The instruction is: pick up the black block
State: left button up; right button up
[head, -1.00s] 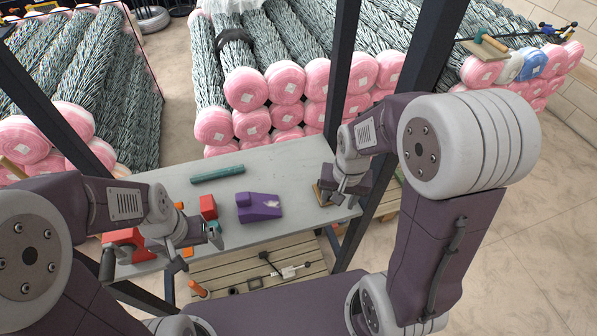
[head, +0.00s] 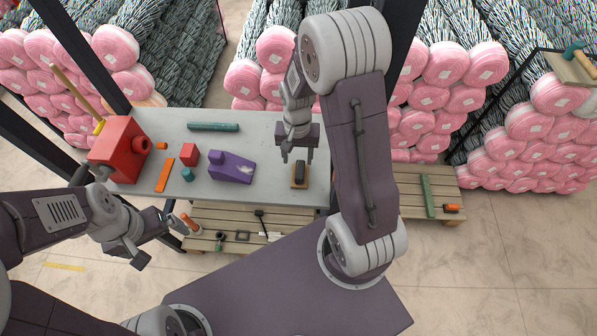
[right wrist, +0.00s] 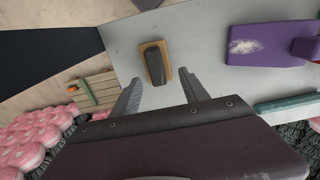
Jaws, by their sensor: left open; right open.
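The black block (head: 300,172) lies on a flat tan wooden piece (head: 299,184) near the right end of the grey table. In the right wrist view the black block (right wrist: 155,67) and its tan piece (right wrist: 144,47) show just beyond the fingertips. My right gripper (head: 297,156) is open and empty, pointing down on the far side of the block. In the right wrist view its fingers (right wrist: 160,88) are spread wide, with the block in line with the gap and not between them. My left gripper (head: 158,238) is open and empty, off the table's front edge at the left.
On the grey table (head: 230,128) lie a purple block (head: 232,168), a green bar (head: 213,127), a small red block (head: 189,155), an orange strip (head: 165,176) and a large red box (head: 118,150). A dark frame post stands behind my right arm. Pallets lie lower, in front and right.

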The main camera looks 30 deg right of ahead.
aim_at(300, 169)
jog(key=shift+f, duration=0.7)
jog(key=shift+s+d+f, duration=0.1)
jog(key=shift+d+f, duration=0.05)
jog(key=shift+f, duration=0.3)
jog(key=f, duration=0.2)
jog(key=f+p, duration=0.1)
jog(key=f, duration=0.1)
jog(key=shift+s+d+f, duration=0.1)
jog(key=shift+s+f, duration=0.1)
jog(key=shift+f, duration=0.15)
jog(key=shift+w+f, duration=0.1)
jog(key=shift+f, duration=0.1)
jog(key=c, duration=1)
jog(key=shift+r, duration=0.1)
